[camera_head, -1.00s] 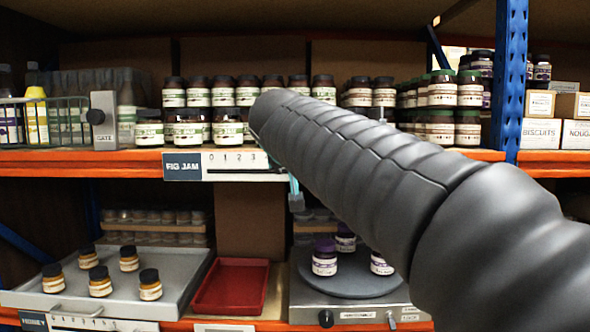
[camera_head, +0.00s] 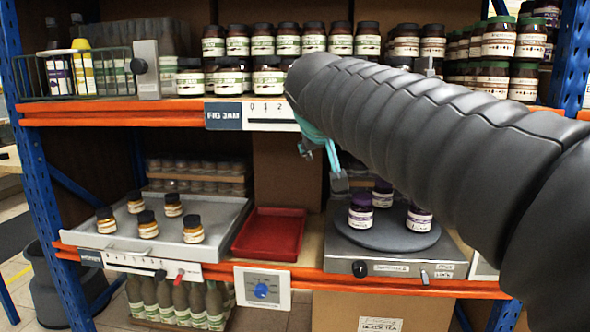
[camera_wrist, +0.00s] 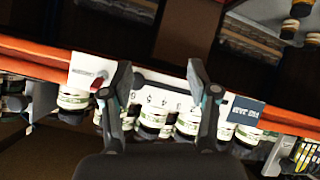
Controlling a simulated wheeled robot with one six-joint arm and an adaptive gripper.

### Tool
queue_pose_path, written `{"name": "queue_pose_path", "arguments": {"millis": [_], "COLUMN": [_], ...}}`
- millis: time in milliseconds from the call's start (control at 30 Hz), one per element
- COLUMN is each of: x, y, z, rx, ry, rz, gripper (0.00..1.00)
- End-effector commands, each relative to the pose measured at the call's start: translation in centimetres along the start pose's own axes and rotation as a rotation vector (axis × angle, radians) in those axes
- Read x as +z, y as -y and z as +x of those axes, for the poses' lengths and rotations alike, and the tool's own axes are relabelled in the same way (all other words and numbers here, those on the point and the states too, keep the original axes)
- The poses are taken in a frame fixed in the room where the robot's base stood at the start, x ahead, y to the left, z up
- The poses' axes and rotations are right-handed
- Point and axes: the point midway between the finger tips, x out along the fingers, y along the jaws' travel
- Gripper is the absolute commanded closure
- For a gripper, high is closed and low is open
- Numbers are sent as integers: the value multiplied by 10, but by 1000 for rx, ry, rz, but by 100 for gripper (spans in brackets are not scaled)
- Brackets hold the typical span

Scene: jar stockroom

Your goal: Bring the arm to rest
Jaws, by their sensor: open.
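My gripper (camera_wrist: 160,90) shows in the wrist view with its two fingers spread apart and nothing between them. Behind the fingers are the upper shelf's edge, the fig jam label (camera_wrist: 243,111) and several jars, upside down in this view. In the head view my arm reaches in from the right and hides part of the upper shelf. A small part of my gripper (camera_head: 338,178) shows below the arm's far end, in front of the gap between the two shelves. It appears apart from the shelf and the jars.
Jars crowd the upper shelf (camera_head: 120,113). Below are a grey tray (camera_head: 120,243) with several honey jars, an empty red tray (camera_head: 270,234) and a round turntable (camera_head: 384,238) with 3 purple-lidded jars. A wire basket (camera_head: 80,72) stands at upper left. The floor shows at lower left.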

Motion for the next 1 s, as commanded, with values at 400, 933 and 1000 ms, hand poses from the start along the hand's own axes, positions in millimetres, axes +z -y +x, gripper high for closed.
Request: {"name": "queue_pose_path", "arguments": {"millis": [400,933,1000], "x": [240,375,375], "y": [25,0,-1], "z": [-16,-80,-80], "rx": [-234,-225,-220], "ry": [396,495,497], "rz": [-37,209,214], "gripper": [40,40,40]}}
